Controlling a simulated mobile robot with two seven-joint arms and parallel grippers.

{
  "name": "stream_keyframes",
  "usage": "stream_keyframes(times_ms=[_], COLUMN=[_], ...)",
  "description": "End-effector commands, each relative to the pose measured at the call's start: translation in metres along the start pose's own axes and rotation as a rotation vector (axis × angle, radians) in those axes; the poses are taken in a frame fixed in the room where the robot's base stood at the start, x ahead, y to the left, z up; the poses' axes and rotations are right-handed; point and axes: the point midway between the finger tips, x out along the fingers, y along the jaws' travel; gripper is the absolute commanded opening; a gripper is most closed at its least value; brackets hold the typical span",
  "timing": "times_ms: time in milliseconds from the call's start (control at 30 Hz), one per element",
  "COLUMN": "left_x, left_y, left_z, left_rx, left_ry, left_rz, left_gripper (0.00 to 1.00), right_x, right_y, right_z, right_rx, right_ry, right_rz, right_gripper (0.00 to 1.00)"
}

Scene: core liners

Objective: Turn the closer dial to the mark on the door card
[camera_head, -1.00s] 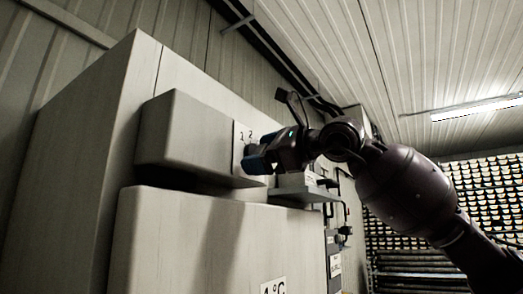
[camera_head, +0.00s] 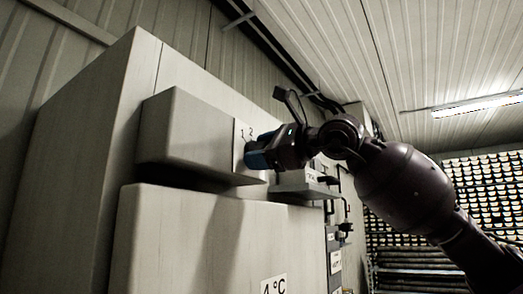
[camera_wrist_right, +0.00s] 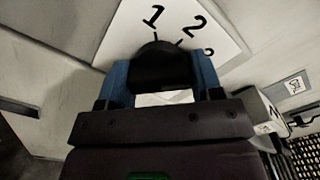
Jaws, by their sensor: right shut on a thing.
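The dial (camera_wrist_right: 158,68) is a dark round knob on a white numbered plate (camera_wrist_right: 200,50) in the right wrist view. The digits 1 and 2 show above it, and a third at the right is partly cut off by the angle. My right gripper (camera_wrist_right: 162,76) has its blue fingers on either side of the dial, shut on it. In the head view the right gripper (camera_head: 259,157) reaches the plate (camera_head: 241,140) from the right and hides the dial. I cannot tell where the dial points. A card (camera_head: 273,286) on the door below reads 4 °C, cut by the frame edge. My left gripper is out of view.
A box-shaped housing (camera_head: 185,135) juts out left of the plate, above the large pale door (camera_head: 190,235). A small ledge (camera_head: 300,190) sits below my right gripper. Racks of core liners (camera_head: 485,190) stand at the back right.

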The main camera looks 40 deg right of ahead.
Motion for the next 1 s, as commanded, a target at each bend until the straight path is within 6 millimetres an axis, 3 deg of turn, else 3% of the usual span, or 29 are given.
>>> stream_keyframes(times_ms=[700, 1000], left_x=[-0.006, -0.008], left_y=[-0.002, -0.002], left_z=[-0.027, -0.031], left_rx=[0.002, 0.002], left_ry=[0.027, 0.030], left_rz=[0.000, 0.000], left_gripper=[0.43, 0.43], right_x=[0.000, 0.000], right_y=[-0.001, -0.001], right_z=[0.001, 0.001], right_rx=[-0.545, -0.685], right_ry=[0.000, 0.000], right_rz=[0.000, -0.001], right_gripper=[0.36, 0.36])
